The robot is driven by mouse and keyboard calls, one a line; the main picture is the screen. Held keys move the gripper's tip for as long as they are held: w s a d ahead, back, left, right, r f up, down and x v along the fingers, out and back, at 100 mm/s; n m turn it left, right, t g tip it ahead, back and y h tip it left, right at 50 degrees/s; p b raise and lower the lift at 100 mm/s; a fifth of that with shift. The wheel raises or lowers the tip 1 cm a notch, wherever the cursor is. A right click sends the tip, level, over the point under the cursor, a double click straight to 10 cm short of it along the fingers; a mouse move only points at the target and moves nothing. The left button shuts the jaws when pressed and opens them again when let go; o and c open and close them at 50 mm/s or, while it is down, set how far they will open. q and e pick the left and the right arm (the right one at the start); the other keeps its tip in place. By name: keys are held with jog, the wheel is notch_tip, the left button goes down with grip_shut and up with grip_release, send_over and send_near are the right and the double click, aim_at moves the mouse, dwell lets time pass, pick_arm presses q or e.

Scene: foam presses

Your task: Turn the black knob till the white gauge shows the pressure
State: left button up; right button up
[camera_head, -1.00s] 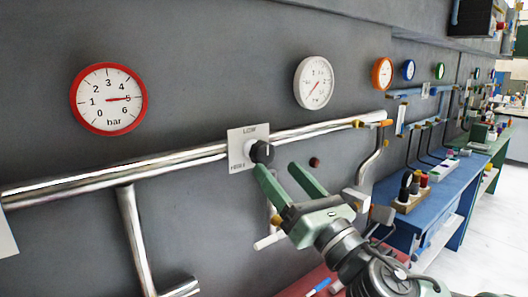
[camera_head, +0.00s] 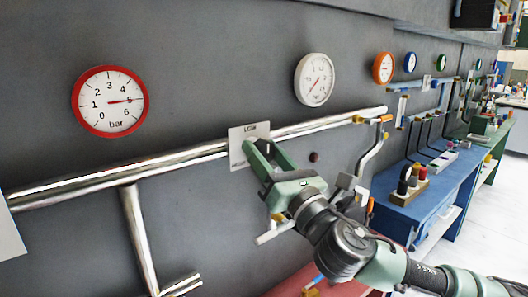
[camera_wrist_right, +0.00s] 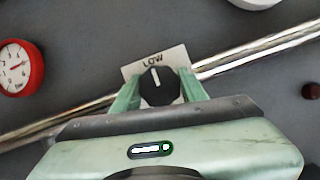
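The black knob (camera_wrist_right: 158,88) sits on a white plate (camera_head: 238,154) marked LOW, fixed at the silver pipe. Its white pointer line points up toward LOW in the right wrist view. My right gripper (camera_head: 258,147) has one finger on each side of the knob. The fingertips look very close to its sides; whether they press on it I cannot tell. In the head view the fingers mostly hide the knob. The white gauge (camera_head: 315,79) hangs on the wall above right, with a thin red needle slanting across its face; its numbers are too small to read surely. My left gripper is not in view.
A red-rimmed gauge (camera_head: 109,101) on the left reads about 5 bar. The long silver pipe (camera_head: 120,177) runs along the dark wall. An orange gauge (camera_head: 384,67) and a blue bench (camera_head: 425,197) with fittings are to the right. A small dark red button (camera_head: 314,157) is right of the plate.

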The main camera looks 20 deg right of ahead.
jog(key=shift+m, duration=0.4)
jog(key=m+h+p, duration=0.1)
jog(key=m, duration=0.1)
jog(key=m+h+p, duration=0.1)
jog(key=m, duration=0.2)
jog(key=shift+r+h+p, duration=0.15)
jog(key=shift+h+p, duration=0.15)
jog(key=shift+h, duration=0.1)
jog(key=m+h+p, duration=0.1)
jog(key=m, duration=0.1)
jog(key=m+h+p, duration=0.1)
jog(key=m, duration=0.1)
jog(key=shift+m+g+p, duration=0.4)
jog(key=m+g+p, duration=0.1)
jog(key=m+p, duration=0.2)
jog(key=m+g+h+p, duration=0.1)
jog(key=m+p, duration=0.2)
jog(key=p, duration=0.1)
jog(key=m+g+p, duration=0.1)
jog(key=m+p, duration=0.2)
jog(key=m, duration=0.1)
jog(key=shift+g+h+p, duration=0.3)
jog(key=shift+p, duration=0.05)
jog(key=shift+m+g+p, duration=0.3)
jog(key=shift+m+p, duration=0.6)
jog(key=shift+p, duration=0.2)
jog(key=shift+f, duration=0.25)
jog(key=o, duration=1.4)
